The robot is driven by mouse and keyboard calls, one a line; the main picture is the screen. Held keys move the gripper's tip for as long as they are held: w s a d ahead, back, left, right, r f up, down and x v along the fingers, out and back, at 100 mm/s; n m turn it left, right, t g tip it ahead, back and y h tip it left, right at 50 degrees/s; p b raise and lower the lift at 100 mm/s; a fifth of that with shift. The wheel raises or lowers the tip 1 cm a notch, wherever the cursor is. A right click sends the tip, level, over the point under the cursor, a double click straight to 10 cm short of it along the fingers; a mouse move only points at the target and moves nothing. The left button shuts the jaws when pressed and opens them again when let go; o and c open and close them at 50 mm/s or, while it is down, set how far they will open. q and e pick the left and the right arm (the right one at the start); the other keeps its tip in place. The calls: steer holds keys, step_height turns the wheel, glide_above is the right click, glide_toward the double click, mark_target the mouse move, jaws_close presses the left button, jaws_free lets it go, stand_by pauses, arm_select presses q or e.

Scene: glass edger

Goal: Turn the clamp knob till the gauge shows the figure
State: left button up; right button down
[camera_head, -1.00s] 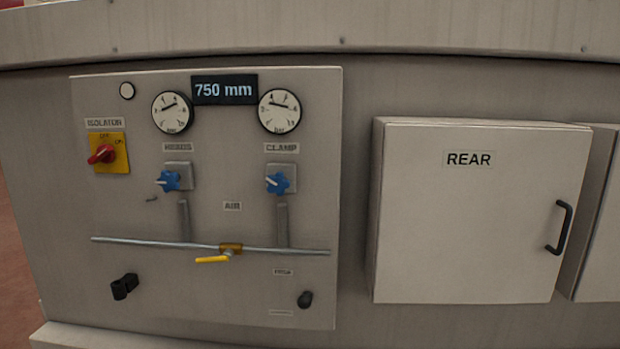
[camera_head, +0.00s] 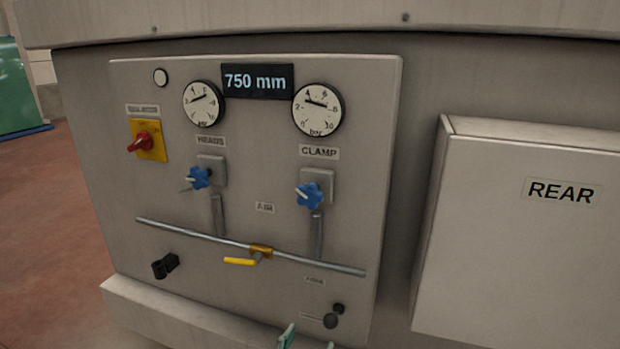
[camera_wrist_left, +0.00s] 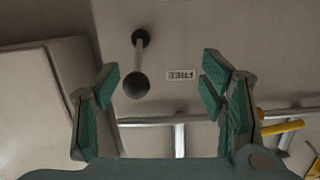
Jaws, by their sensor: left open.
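The clamp knob (camera_head: 309,196) is a blue star-shaped knob under the CLAMP label on the grey panel. The clamp gauge (camera_head: 318,109) is a round white dial above it. Its dark needle lies across the dial, tipped slightly; the exact reading is too small to tell. My left gripper (camera_head: 308,342) shows only its green fingertips at the bottom edge, well below the knob. In the left wrist view it (camera_wrist_left: 160,80) is open and empty, facing the lower panel, with a black ball-ended lever (camera_wrist_left: 137,86) between its fingers in the picture. The knob is not in that view.
A similar blue HEADS knob (camera_head: 199,178) and gauge (camera_head: 203,102) are on the left. A display (camera_head: 257,81) reads 750 mm. A pipe (camera_head: 190,233) with a yellow valve handle (camera_head: 240,262) runs below the knobs. The REAR box (camera_head: 530,250) juts out on the right.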

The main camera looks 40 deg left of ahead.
arm_select(q)
step_height(320, 180, up, 14)
steer(key=f+n+t+y, duration=0.1)
steer(key=n+t+y, duration=0.1)
steer(key=t, duration=0.1)
steer(key=n+t+y+p, duration=0.1)
steer(key=n+t+y, duration=0.1)
glide_toward(308, 200)
steer(key=b+x, duration=0.2)
steer(key=b, duration=0.2)
steer(key=f+b+x, duration=0.1)
steer(key=b+x, duration=0.2)
steer(key=b, duration=0.1)
steer(key=shift+w+a, duration=0.2)
steer(key=shift+w, duration=0.15)
steer(key=p+x, duration=0.1)
steer(key=x, duration=0.1)
steer(key=r+p+x, duration=0.1)
steer(key=x, duration=0.2)
steer(key=shift+s+d+p, duration=0.1)
steer(key=shift+p, duration=0.2)
steer(key=shift+w+r, duration=0.2)
arm_select(e)
steer(key=f, duration=0.1)
steer(key=w+f, duration=0.1)
steer(key=f, duration=0.1)
steer(key=shift+w+f, duration=0.1)
